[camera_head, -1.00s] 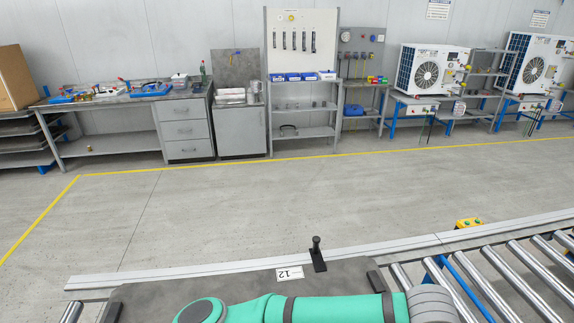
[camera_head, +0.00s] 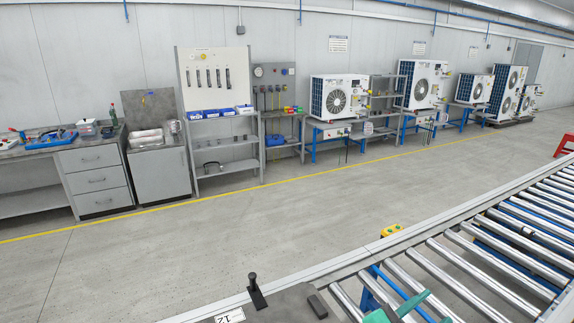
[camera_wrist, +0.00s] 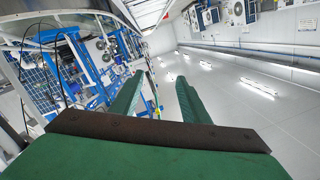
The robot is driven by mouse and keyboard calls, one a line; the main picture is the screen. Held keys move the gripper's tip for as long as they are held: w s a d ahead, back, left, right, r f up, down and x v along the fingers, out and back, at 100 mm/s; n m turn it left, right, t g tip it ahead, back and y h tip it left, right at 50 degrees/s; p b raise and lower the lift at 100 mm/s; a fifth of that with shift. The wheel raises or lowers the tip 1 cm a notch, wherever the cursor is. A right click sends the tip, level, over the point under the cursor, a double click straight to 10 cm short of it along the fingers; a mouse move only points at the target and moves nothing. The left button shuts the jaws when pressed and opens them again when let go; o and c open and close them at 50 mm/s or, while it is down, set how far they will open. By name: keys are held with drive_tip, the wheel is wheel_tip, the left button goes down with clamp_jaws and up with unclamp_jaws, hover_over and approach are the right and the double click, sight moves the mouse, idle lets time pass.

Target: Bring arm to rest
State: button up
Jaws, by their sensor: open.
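In the wrist view my gripper (camera_wrist: 160,105) is open, with two green fingers apart and nothing between them. Beyond the fingers that view shows a white wall, ceiling lights and blue-framed equipment, all tilted. In the head view only a small green part of my arm (camera_head: 405,308) shows at the bottom edge, over the roller conveyor (camera_head: 440,250). The gripper itself is outside the head view.
A dark plate with a black upright peg (camera_head: 256,291) and a label reading 12 (camera_head: 230,317) sits at the conveyor's near end. A yellow button box (camera_head: 391,230) is by the rail. Benches, a shelf (camera_head: 226,144) and fan units (camera_head: 340,97) line the wall. The floor between is clear.

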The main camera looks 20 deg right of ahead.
drive_tip(key=w+a+f+n+t+y, duration=0.3)
drive_tip(key=a+f+n+t, duration=0.25)
drive_tip(key=a+n, duration=0.25)
drive_tip(key=w+a+f+n+t+y, duration=0.35)
drive_tip(key=a+n+t, duration=0.25)
drive_tip(key=a+n, duration=0.2)
drive_tip(key=s+a+f+n+y, duration=0.2)
drive_tip(key=s+a+f, duration=0.1)
drive_tip(key=a, duration=0.3)
drive_tip(key=s+a+f+n+y, duration=0.2)
drive_tip(key=s+a+f+y, duration=0.1)
drive_tip(key=a+f, duration=0.3)
drive_tip(key=s+a+f+n+t+y, duration=0.1)
drive_tip(key=s+a+f+y, duration=0.2)
drive_tip(key=s+a+f, duration=0.1)
drive_tip(key=shift+s+a+f+n, duration=0.3)
drive_tip(key=shift+s+a+n, duration=0.1)
drive_tip(key=shift+s+a, duration=0.4)
drive_tip(key=s+a+y, duration=0.2)
drive_tip(key=s+a, duration=0.8)
drive_tip(key=s, duration=0.2)
drive_tip(key=shift+s+a+f+m+g, duration=0.2)
drive_tip(key=shift+a+f+m+g, duration=0.1)
drive_tip(key=shift+f+m+g, duration=0.1)
drive_tip(key=shift+y, duration=0.25)
drive_tip(key=shift+c, duration=0.7)
